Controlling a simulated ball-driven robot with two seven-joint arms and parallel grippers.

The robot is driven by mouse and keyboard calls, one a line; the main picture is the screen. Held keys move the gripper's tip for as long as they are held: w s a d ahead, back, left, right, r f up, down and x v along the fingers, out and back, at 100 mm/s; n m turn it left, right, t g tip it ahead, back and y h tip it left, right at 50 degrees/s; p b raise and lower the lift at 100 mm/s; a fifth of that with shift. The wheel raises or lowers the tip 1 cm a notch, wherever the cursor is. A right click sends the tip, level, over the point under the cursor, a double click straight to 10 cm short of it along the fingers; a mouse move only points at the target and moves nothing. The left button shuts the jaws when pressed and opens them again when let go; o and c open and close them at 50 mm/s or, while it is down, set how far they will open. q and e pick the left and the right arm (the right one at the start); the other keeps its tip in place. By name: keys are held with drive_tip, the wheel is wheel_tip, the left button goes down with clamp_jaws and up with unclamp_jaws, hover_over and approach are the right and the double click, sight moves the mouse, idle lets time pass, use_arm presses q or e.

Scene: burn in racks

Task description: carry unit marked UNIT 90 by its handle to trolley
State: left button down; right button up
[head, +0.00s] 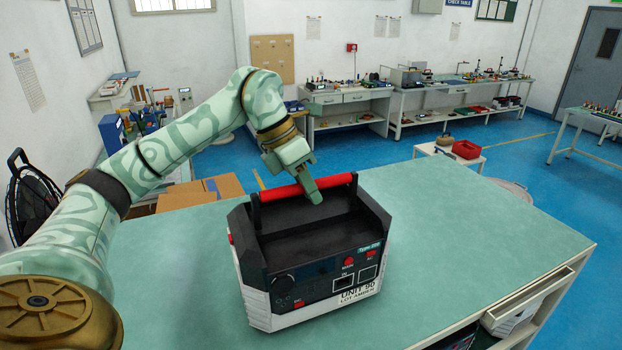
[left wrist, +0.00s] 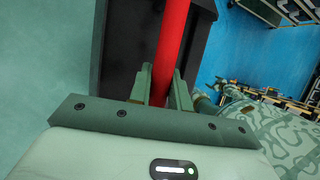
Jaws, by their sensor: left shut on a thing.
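The unit marked UNIT 90 (head: 318,262) is a black and white box with a red carrying handle (head: 335,183) on top. It stands in the middle of the green table top in the head view; I cannot tell whether it touches the surface. My left gripper (head: 314,197) reaches down from the left and is shut on the red handle, near its middle. In the left wrist view the red handle (left wrist: 174,40) runs between the two fingers (left wrist: 160,88), with the black unit (left wrist: 130,50) beneath. My right gripper is not in view. I cannot make out a trolley for certain.
The green table top (head: 450,230) is clear around the unit. A cardboard box (head: 200,194) stands behind the table at left. A small white stand with a red bin (head: 466,150) is beyond the table's far edge. Workbenches (head: 430,100) line the back wall; blue floor lies between.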

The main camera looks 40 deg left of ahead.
use_arm(q)
drive_tip(key=shift+f, duration=0.9)
drive_tip(key=c, duration=1.3)
unclamp_jaws()
drive_tip(key=shift+s+d+f, duration=0.1)
drive_tip(key=shift+d+f, duration=0.05)
drive_tip(key=shift+s, duration=0.1)
drive_tip(key=p+v, duration=0.1)
drive_tip(key=v, duration=1.1)
